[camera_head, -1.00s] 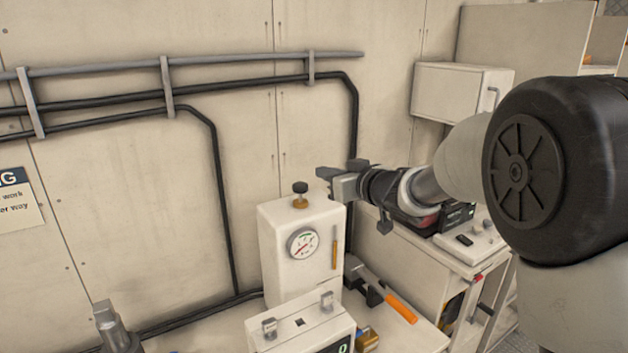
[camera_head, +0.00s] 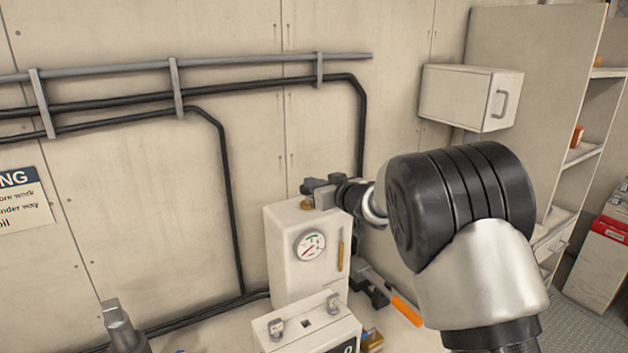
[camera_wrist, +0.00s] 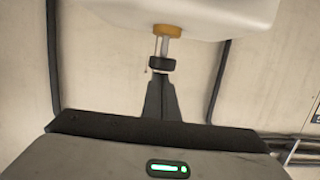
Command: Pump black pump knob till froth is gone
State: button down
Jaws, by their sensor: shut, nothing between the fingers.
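The white pump housing (camera_head: 285,279) stands by the wall, with a round gauge (camera_head: 310,244) and a narrow orange strip (camera_head: 341,250) on its front. Its brass collar (camera_head: 306,204) shows on top; the black pump knob is hidden behind my gripper (camera_head: 308,186) in the head view. In the wrist view the black knob (camera_wrist: 161,64) sits on a short rod, apart from the collar (camera_wrist: 167,30). My gripper (camera_wrist: 160,82) is shut and empty, its tips at the knob's edge; I cannot tell whether they touch. No froth is discernible.
A white box with latches (camera_head: 308,335) stands in front of the pump. An orange-handled tool (camera_head: 405,310) lies to its right. Dark pipes (camera_head: 230,200) run along the wall behind. A wall cabinet (camera_head: 470,97) hangs at the right.

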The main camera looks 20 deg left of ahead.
jog(key=shift+f+b, duration=0.95)
jog(key=shift+f, duration=0.85)
